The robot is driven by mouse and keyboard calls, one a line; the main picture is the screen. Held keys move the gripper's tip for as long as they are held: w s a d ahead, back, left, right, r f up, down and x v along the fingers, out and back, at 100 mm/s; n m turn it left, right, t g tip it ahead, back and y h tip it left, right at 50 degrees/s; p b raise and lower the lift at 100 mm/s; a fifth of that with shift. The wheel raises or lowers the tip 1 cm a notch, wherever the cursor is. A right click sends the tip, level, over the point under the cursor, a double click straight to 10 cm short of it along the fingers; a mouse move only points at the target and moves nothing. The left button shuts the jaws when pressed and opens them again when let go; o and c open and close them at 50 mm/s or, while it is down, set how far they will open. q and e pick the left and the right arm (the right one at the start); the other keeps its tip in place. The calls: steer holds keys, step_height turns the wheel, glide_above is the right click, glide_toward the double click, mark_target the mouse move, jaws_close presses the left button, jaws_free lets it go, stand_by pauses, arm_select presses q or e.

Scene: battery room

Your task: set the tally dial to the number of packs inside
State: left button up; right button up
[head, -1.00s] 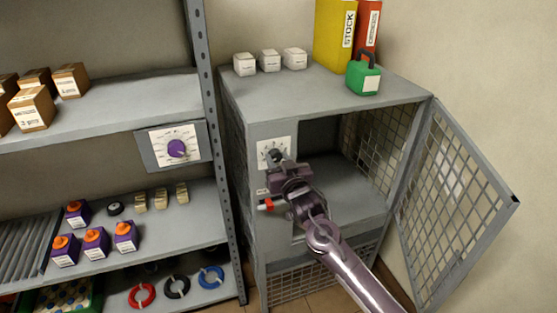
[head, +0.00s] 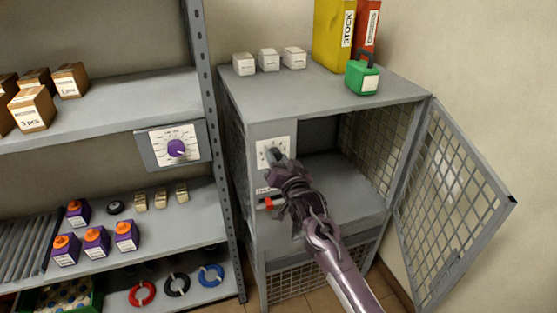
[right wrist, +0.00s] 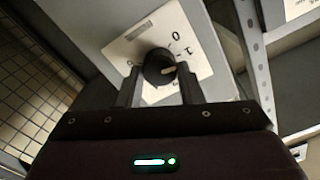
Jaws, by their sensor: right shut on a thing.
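The tally dial is a dark round knob (right wrist: 158,67) on a white numbered plate (head: 275,153), on the front of the grey cabinet (head: 262,205) beside its opening. In the right wrist view the digits 0 and 1 show beside the knob, whose pale mark points to the right side of the plate. I cannot read its exact setting. My right gripper (right wrist: 158,88) is shut on the knob, one finger on each side. The cabinet's mesh door (head: 455,200) stands open to the right. I see no packs in the visible upper compartment; my arm hides part of it. My left gripper is not in view.
A red handle (head: 268,203) sits below the dial plate, close to my gripper. White boxes (head: 268,60), a green padlock-shaped item (head: 362,76) and a yellow binder (head: 334,35) stand on the cabinet. A purple dial (head: 177,148) is on the shelf rack to the left.

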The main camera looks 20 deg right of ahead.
steer(key=o, duration=1)
steer(key=shift+c, duration=0.2)
steer(key=shift+s+f, duration=0.15)
steer(key=shift+s, duration=0.35)
steer(key=s+b, duration=0.2)
steer(key=s, duration=0.4)
steer(key=shift+s, duration=0.4)
steer(key=shift+d, duration=0.1)
